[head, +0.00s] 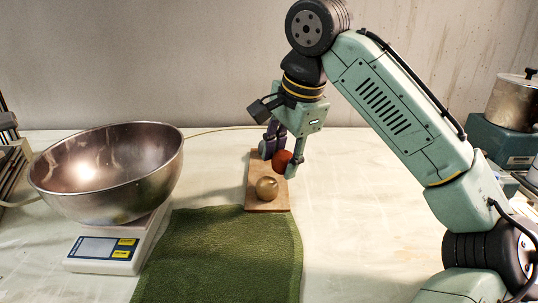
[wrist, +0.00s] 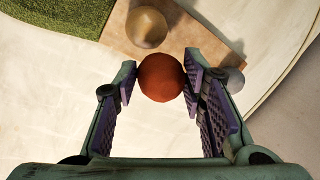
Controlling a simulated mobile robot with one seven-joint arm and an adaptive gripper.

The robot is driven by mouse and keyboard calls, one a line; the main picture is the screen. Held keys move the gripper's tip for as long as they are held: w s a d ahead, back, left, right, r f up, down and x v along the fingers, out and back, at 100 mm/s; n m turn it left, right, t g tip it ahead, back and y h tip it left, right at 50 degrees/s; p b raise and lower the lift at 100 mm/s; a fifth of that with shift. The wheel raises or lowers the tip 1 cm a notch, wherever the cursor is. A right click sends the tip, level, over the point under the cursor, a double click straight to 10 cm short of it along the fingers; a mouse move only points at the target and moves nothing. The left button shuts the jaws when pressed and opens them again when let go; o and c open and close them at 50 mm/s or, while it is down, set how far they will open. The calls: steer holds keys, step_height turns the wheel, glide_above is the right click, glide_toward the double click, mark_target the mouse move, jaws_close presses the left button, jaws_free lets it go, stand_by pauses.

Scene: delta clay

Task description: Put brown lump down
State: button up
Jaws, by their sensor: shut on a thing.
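The reddish-brown lump (head: 281,160) is a round ball gripped between the fingertips of my gripper (head: 282,162). In the wrist view the brown lump (wrist: 161,77) sits between the two purple-padded fingers (wrist: 158,82), which close on its sides. In the head view it appears over the right edge of the wooden board (head: 265,207); its exact height above the surface is hard to tell. A tan, shiny lump (head: 266,188) rests on the near part of the board, apart from the held lump.
A green cloth (head: 225,250) lies in front of the board. A metal bowl (head: 110,165) sits on a scale (head: 105,250) at left. In the wrist view a small grey ball (wrist: 234,79) shows by the right finger.

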steer(key=p, duration=0.1)
glide_above(266, 172)
steer(key=s, duration=0.1)
steer(key=shift+s+d+f, duration=0.15)
steer(key=shift+s+d, duration=0.05)
steer(key=shift+d, duration=0.25)
steer(key=shift+s+p+x, duration=0.1)
steer(key=shift+p+x, duration=0.05)
steer(key=shift+x, duration=0.75)
steer(key=shift+s+p+x, duration=0.15)
steer(key=shift+x, duration=0.8)
steer(key=shift+d+f, duration=0.15)
steer(key=shift+d, duration=0.05)
steer(key=shift+f, duration=0.15)
steer(key=o, duration=1.3)
steer(key=shift+r, duration=0.35)
steer(key=v, duration=1.1)
steer(key=shift+s+d+r, duration=0.1)
steer(key=shift+s+r, duration=0.05)
steer(key=shift+r, duration=0.2)
